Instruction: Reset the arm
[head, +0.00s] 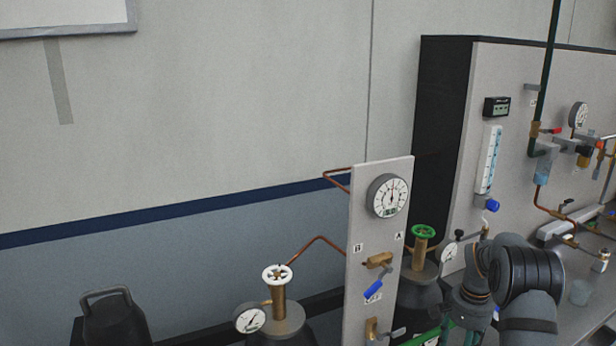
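My arm shows at the lower right of the head view as dark grey rounded links, bent downward in front of the bench and panel. Its far end, where my gripper (462,325) is, reaches down to the bottom edge. The fingers cannot be made out there, and I cannot tell whether they are open or shut or hold anything. A green bar or pipe (430,336) shows beside the arm's end; whether they touch is unclear.
A narrow upright panel (364,235) carries a round gauge (388,196) and a blue-handled valve (374,289). Cylinders with a white handwheel (277,275) and a green handwheel (423,231) flank it. A larger panel (510,100) with a flow tube (488,160) and copper pipes stands behind my arm.

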